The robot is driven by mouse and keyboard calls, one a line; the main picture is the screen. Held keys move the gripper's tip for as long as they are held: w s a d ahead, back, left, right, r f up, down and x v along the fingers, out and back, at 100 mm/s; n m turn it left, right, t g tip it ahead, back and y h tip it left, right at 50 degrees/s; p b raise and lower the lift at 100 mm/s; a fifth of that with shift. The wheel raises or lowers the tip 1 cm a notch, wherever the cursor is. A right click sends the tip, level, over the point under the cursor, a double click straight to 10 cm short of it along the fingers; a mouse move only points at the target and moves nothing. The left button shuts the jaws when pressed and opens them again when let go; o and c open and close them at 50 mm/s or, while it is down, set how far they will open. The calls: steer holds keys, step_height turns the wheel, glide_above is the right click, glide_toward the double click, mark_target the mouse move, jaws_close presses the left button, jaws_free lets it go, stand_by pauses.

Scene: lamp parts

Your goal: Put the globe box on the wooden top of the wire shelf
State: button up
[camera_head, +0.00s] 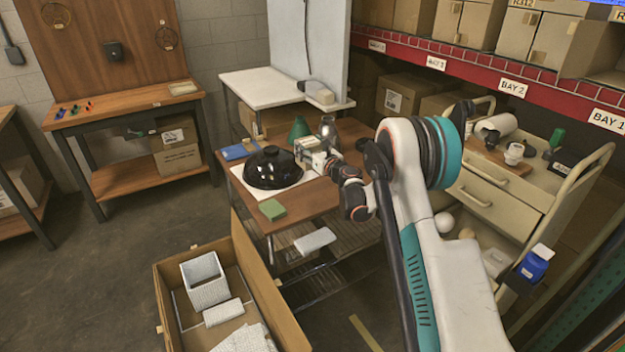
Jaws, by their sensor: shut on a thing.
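The wire shelf has a brown wooden top (330,203), with wire racks below it. A small pale box with darker printing, which I take to be the globe box (307,147), is at the right-centre of the top in the picture. My gripper (327,163) reaches it from the right and is shut on it. My wrist and arm hide part of the box and the right part of the top. I cannot tell whether the box's underside touches the wood.
On the top are a glossy black dome (272,168) on a white sheet, a green cone (299,128), a grey metal vessel (328,129), a blue item (240,150) and a green block (272,209). An open carton (176,318) stands in front; a cream cart (500,200) is at right.

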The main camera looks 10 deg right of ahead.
step_height(320, 180, down, 16)
steer(key=b, duration=0.5)
steer(key=shift+r, duration=0.2)
steer(key=o, duration=1.3)
